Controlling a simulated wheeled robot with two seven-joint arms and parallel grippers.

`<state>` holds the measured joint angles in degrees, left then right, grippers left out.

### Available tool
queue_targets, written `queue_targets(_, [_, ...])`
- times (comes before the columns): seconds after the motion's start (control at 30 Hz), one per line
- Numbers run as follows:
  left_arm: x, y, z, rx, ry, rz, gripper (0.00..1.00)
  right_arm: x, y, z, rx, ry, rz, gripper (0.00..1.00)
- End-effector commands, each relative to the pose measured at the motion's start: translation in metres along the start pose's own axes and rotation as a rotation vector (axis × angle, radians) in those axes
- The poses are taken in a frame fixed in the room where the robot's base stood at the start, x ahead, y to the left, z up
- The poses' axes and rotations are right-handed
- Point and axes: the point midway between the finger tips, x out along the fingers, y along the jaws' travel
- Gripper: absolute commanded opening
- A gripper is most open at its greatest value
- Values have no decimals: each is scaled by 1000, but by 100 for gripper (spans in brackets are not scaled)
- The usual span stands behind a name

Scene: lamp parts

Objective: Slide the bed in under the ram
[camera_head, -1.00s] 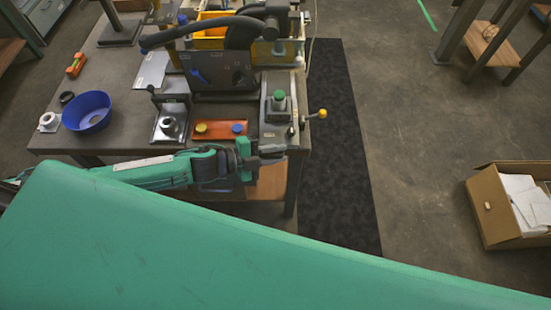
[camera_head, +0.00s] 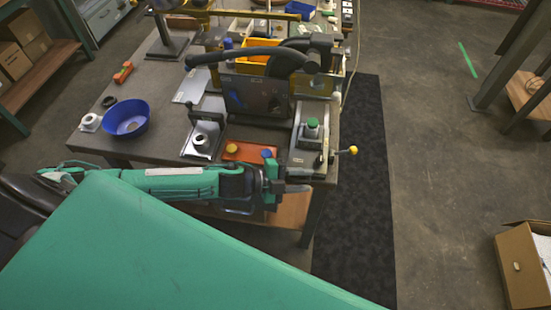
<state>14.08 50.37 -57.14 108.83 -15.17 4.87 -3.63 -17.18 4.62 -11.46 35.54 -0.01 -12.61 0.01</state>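The press (camera_head: 262,92) stands at the bench's right end, with a dark plate body and a thick black curved arm. A grey sliding bed (camera_head: 300,160) appears to lie at its right side. A green-topped part (camera_head: 312,128) stands on the bed, and a yellow-knobbed lever (camera_head: 350,151) sticks out to the right. I cannot clearly make out the ram. My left gripper (camera_head: 298,188) points right, just in front of the bed's near end, with no clear contact. Its fingers are too small and edge-on to judge. My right gripper is out of view.
An orange button box (camera_head: 240,151), a metal stand (camera_head: 203,138) and a blue bowl (camera_head: 127,119) sit along the bench's near side. A black floor mat (camera_head: 365,220) runs along its right. A cardboard box (camera_head: 522,275) stands on open floor at the right.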

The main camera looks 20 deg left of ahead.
Motion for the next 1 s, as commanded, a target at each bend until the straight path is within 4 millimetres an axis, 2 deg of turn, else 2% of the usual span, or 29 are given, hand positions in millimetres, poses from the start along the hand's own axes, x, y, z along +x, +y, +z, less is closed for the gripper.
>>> queue_targets(0.17, [-18,2,2,0,-3,2,33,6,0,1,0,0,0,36])
queue_targets(0.4, [-60,4,2,-2,-3,4,33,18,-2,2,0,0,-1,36])
queue_targets(0.6, [-87,4,2,-3,-3,4,33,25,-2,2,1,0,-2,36])
queue_targets(1.0, [-125,3,2,-5,-5,4,33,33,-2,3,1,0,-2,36])
